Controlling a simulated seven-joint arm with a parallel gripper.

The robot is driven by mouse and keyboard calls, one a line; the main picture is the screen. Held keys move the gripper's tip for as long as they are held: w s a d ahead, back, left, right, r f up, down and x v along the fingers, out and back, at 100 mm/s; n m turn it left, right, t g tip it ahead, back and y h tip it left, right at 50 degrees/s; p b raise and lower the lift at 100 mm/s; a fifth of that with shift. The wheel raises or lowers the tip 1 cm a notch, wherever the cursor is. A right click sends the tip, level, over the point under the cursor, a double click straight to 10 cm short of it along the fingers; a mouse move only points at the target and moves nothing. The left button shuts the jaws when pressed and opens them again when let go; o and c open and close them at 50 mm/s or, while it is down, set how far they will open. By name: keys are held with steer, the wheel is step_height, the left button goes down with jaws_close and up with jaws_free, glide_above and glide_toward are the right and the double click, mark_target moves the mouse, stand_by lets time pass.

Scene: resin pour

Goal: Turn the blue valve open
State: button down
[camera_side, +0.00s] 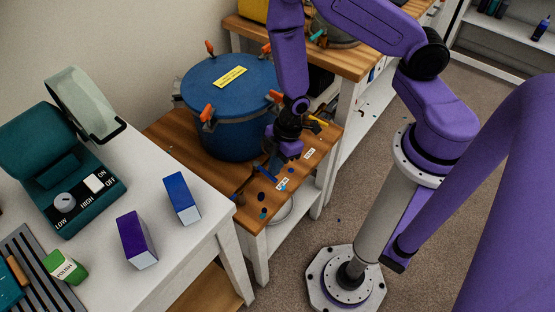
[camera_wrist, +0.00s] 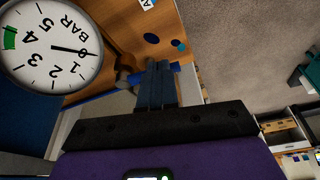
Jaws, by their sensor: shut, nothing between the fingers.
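The blue valve (camera_side: 264,173) is a small blue handle low in front of the blue pressure pot, above the wooden bench top. In the wrist view the blue valve handle (camera_wrist: 136,78) shows on both sides of my fingers, which hide its middle. My gripper (camera_side: 272,167) points down at the valve, with its fingers shut and empty. In the wrist view my gripper (camera_wrist: 158,66) has its fingertips over or against the handle; I cannot tell if they touch. Whether the valve is open or closed is unclear.
The blue pot (camera_side: 230,90) has orange clamps and a yellow label. A pressure gauge (camera_wrist: 50,48) reads near 0. Blue spots and paper labels (camera_side: 282,184) lie on the wooden bench (camera_side: 180,151). A white table (camera_side: 185,235) at left holds boxes and a teal machine.

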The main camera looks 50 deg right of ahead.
steer(key=a+m, duration=0.1)
steer(key=m, duration=0.1)
steer(key=a+m+t, duration=0.1)
steer(key=shift+m, duration=0.4)
steer(key=shift+w+a+m+t+h, duration=0.25)
steer(key=shift+w+a+m+h, duration=0.4)
steer(key=shift+m, duration=1.2)
steer(key=shift+w+a+m+t+h, duration=0.3)
steer(key=shift+a+m, duration=0.6)
steer(key=shift+m, duration=0.9)
steer(key=shift+w+a+m+t+h, duration=0.15)
steer(key=shift+w+a+m+h, duration=0.55)
steer(key=shift+m, duration=1.15)
steer(key=shift+r, duration=0.1)
